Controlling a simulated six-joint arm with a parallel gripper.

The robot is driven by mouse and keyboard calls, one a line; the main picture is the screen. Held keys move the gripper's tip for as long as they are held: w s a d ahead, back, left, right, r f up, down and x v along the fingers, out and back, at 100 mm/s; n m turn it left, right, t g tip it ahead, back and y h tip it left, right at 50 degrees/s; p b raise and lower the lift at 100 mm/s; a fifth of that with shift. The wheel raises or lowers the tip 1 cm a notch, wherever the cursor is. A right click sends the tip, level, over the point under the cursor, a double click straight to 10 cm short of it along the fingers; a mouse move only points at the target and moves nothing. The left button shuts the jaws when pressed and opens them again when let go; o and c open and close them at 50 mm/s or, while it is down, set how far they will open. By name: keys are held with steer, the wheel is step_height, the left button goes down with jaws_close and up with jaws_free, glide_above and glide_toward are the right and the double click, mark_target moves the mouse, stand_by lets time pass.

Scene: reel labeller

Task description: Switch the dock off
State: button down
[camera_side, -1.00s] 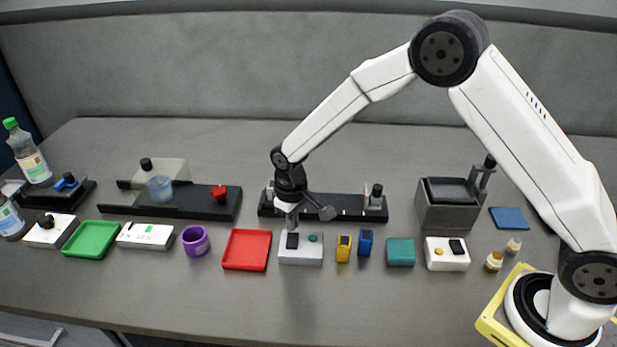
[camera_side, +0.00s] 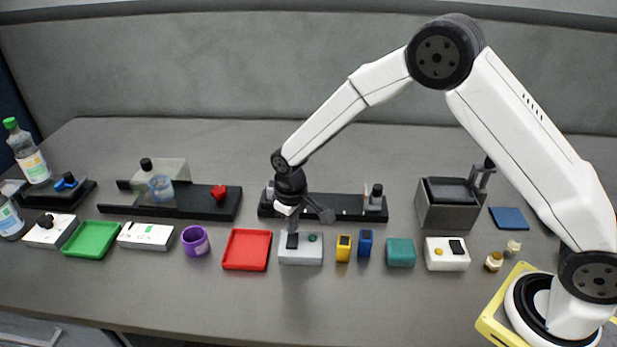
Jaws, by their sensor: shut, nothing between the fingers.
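A light grey control box (camera_side: 301,256) with a black rocker switch (camera_side: 292,241) and a small green button (camera_side: 313,238) sits on the table at the centre. A long black fixture (camera_side: 335,208) stands just behind it, partly hidden by my arm; I cannot tell for certain which part is called the dock. My gripper (camera_side: 293,230) points down with its fingers shut and empty. Its tips are right at the black rocker switch and cover part of it. Whether they touch it, and which way the rocker is tipped, is too small to tell.
A red tray (camera_side: 247,265) lies left of the box. A yellow block (camera_side: 343,249), a blue block (camera_side: 365,242) and a teal block (camera_side: 400,259) stand to the right, then a white box (camera_side: 447,261) with a yellow button. The table's front strip is clear.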

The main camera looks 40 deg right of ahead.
mark_target(298, 235)
steer(key=shift+f, duration=0.8)
stand_by(0.7)
steer(key=shift+r, duration=3.55)
steer(key=shift+s+d+r, duration=0.3)
steer(key=shift+s+d, duration=0.1)
steer(key=shift+d, duration=0.05)
steer(key=s+d+r+m+t, duration=0.1)
steer(key=s+d+r, duration=0.1)
steer(key=s+d, duration=0.3)
steer(key=s+d+r+m+t, duration=0.1)
steer(key=s+d, duration=0.4)
steer(key=s, duration=0.9)
steer(key=shift+d+r+m+t, duration=0.15)
steer(key=shift+r+m+t, duration=0.15)
steer(key=shift+r+m, duration=0.2)
